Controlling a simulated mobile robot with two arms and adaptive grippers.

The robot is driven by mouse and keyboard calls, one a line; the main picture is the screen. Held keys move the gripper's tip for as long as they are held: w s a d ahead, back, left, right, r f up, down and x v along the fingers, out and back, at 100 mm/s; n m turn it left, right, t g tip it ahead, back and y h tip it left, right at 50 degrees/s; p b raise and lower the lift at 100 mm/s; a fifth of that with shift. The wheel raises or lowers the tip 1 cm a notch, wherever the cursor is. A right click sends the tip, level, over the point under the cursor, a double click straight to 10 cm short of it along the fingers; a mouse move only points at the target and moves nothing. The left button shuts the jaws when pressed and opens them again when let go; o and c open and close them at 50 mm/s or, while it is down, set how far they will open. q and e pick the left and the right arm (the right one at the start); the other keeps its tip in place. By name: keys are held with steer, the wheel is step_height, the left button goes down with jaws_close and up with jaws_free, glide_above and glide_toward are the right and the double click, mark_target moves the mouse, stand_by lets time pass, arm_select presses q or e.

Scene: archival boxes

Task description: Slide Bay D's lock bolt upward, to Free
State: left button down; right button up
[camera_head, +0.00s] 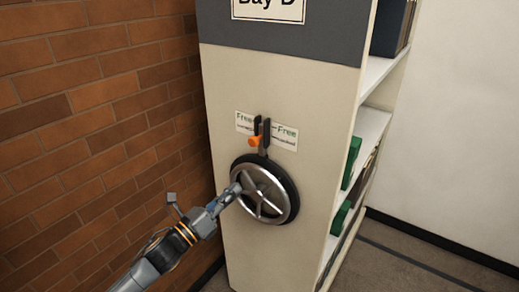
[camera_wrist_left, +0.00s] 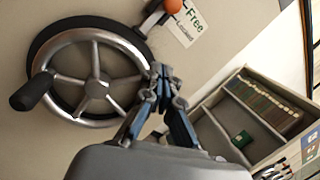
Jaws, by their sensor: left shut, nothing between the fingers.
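The lock bolt's orange knob (camera_head: 255,141) sits in a black bracket (camera_head: 266,128) on Bay D's cream end panel (camera_head: 225,85), just above the handwheel. The Free/Locked label (camera_head: 285,136) is behind it; the knob looks level with the lower, Locked line. The wrist view shows the knob (camera_wrist_left: 173,5) at its top edge. My left gripper (camera_head: 236,188) is shut and empty, at the left rim of the handwheel (camera_head: 268,192) and below the knob. In the wrist view its fingertips (camera_wrist_left: 160,72) overlap the wheel's rim; I cannot tell whether they touch. My right gripper is not in view.
A brick wall (camera_head: 100,100) stands close on the left. The handwheel's black crank handle (camera_wrist_left: 32,92) sticks out in the wrist view. Shelves (camera_head: 372,125) with green boxes (camera_head: 351,162) open on the bay's right side. The panel around the knob is clear.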

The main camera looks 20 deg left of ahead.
mark_target(250, 144)
arm_select(q)
steer(key=p+x, duration=0.1)
steer(key=x, duration=0.2)
steer(key=p+x, duration=0.1)
steer(key=x, duration=0.2)
steer(key=p+x, duration=0.1)
steer(key=x, duration=0.2)
steer(key=shift+w+d+r, duration=0.1)
steer(key=shift+w+r, duration=0.15)
steer(key=shift+r, duration=0.15)
steer(key=r, duration=0.1)
steer(key=a+r+p, duration=0.1)
steer(key=p, duration=0.1)
steer(key=shift+w+a+r, duration=0.25)
steer(key=shift+a+r, duration=0.1)
steer(key=shift+r, duration=0.05)
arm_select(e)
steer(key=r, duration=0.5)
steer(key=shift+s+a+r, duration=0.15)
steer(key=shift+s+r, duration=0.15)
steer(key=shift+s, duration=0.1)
arm_select(q)
step_height(250, 144, up, 4)
steer(key=shift+r+p, duration=0.1)
steer(key=shift+p, duration=0.95)
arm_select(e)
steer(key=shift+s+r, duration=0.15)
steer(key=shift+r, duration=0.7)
